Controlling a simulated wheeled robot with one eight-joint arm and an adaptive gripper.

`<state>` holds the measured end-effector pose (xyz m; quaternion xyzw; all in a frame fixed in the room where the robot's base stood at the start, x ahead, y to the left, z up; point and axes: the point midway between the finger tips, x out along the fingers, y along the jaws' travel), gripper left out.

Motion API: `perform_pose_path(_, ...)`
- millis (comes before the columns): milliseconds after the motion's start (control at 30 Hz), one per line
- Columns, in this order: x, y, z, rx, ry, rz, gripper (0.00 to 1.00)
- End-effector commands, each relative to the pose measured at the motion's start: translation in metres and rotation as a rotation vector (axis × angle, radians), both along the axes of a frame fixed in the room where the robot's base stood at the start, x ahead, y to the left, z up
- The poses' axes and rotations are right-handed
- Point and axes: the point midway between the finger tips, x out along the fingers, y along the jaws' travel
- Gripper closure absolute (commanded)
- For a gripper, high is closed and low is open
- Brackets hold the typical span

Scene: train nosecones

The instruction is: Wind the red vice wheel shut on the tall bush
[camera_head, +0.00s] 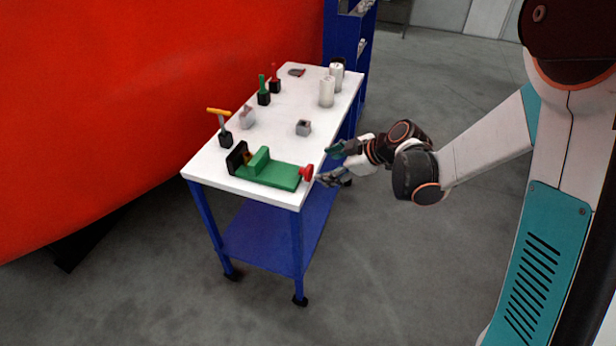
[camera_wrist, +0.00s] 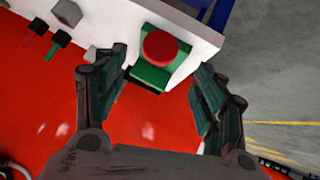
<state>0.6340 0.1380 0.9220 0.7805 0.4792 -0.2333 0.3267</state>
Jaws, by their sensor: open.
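The green vice (camera_head: 275,174) lies on the near end of the white table, with a dark fixed jaw at its left end. Its red wheel (camera_head: 307,173) faces my gripper (camera_head: 326,165) at the right end. A small brass-coloured piece (camera_head: 247,157), perhaps the tall bush, shows between the jaws, partly hidden. My gripper is open and empty just right of the wheel. In the wrist view the wheel (camera_wrist: 160,46) lies ahead between the spread fingers, which appear apart from it.
The white table (camera_head: 205,165) also bears a grey block (camera_head: 303,128), white cylinders (camera_head: 327,92) and upright tools in dark bases, including a yellow-handled one (camera_head: 223,128). A large red body (camera_head: 130,90) stands along the left. Floor at the right is clear.

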Motion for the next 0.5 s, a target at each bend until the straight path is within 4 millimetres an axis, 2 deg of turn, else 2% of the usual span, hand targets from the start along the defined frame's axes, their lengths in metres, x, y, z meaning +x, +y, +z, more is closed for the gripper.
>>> perform_pose_path(33, 0.005, 0.007, -0.011, -0.001, -0.001, 0.003, 0.36)
perform_pose_path(200, 0.019, 0.028, -0.034, 0.0, 0.0, 0.003, 0.36)
perform_pose_path(500, 0.038, 0.053, -0.062, 0.0, 0.001, 0.001, 0.36)
